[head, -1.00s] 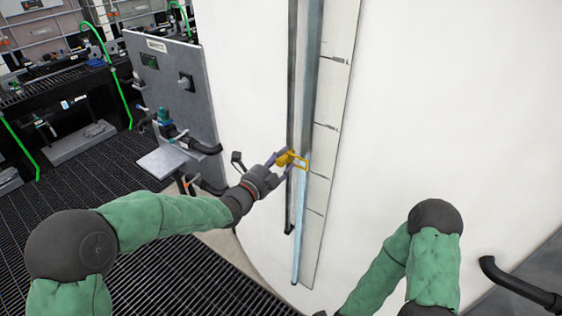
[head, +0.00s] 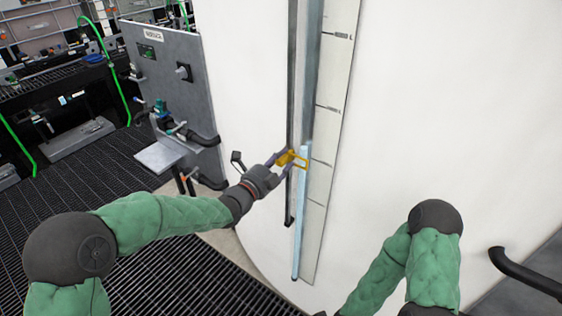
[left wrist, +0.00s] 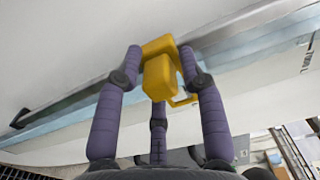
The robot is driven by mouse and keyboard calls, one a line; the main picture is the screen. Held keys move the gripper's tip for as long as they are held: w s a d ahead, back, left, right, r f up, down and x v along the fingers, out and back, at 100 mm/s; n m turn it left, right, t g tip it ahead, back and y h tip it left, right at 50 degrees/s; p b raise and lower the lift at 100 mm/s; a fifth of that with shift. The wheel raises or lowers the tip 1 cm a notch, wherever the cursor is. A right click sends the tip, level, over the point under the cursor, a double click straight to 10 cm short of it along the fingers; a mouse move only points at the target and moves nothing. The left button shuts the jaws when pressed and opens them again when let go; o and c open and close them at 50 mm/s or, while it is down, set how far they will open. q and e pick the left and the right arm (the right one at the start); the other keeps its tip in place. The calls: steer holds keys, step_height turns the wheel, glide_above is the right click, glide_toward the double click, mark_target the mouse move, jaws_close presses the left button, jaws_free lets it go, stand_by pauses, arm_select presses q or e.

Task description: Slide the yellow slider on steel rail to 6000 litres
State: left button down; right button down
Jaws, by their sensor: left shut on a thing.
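The yellow slider (head: 291,158) sits on the dark steel rail (head: 291,80) that runs down the white tank. My left gripper (head: 280,159) is shut on it. In the left wrist view, the purple fingers of my left gripper (left wrist: 160,60) hold the yellow slider (left wrist: 159,80) from both sides. Its thin yellow loop reaches over the pale blue sight tube (head: 299,220), close to the top of the light blue column. The scale strip (head: 322,140) stands right of the tube; its figures are too small to read. My right gripper is out of view.
A grey panel (head: 185,100) with knobs, valves and black pipes stands left of the tank (head: 440,100). A black pipe (head: 525,272) sticks out at the lower right. Dark floor grating (head: 180,270) lies below my left arm.

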arm_select(q)
steer(key=c, duration=1)
jaws_free()
steer(key=shift+c, duration=0.2)
steer(key=v, duration=1.2)
